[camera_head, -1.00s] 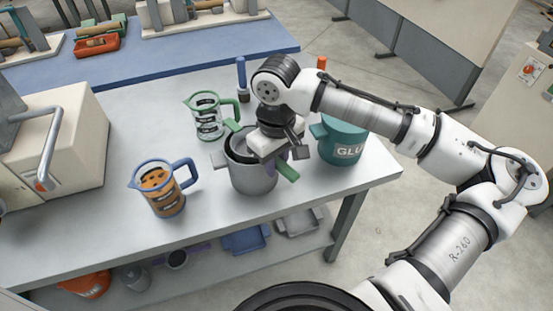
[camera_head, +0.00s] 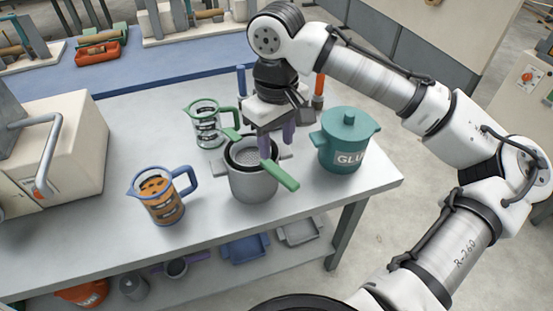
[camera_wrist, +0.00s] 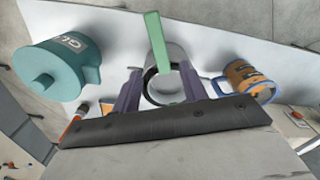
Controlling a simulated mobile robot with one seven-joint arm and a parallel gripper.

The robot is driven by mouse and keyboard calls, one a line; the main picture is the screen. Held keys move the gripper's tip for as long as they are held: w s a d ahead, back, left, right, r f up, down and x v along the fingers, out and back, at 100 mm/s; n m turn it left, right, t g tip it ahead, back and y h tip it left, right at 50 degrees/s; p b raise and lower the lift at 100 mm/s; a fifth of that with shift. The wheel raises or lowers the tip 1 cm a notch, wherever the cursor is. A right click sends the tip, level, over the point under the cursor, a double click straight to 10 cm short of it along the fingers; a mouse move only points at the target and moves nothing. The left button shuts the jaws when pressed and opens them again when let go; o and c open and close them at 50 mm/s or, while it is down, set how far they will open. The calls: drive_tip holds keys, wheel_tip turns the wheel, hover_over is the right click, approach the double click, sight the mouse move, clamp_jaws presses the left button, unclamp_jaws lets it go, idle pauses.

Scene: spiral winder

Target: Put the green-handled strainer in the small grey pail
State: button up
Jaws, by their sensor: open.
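The small grey pail (camera_head: 252,186) stands upright on the light tabletop in the head view. The strainer rests in its mouth, with its dark-rimmed mesh bowl (camera_head: 248,152) inside the pail. Its green handle (camera_head: 279,176) sticks out over the rim towards the lower right. My gripper (camera_head: 277,150) is open, above and just behind the pail, apart from the handle. In the wrist view the green handle (camera_wrist: 158,42) extends upward, beyond the two purple fingers (camera_wrist: 158,92), and the pail (camera_wrist: 163,88) shows between them. Nothing is between the fingertips but that view of the pail.
A teal glue pot (camera_head: 344,142) stands right of the pail. A blue-handled jug (camera_head: 162,197) is at the left and a green-handled glass jug (camera_head: 207,124) is behind. A beige machine (camera_head: 62,150) fills the table's left end. Bare tabletop lies between it and the jugs.

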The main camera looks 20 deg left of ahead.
drive_tip(key=shift+r, duration=2.1)
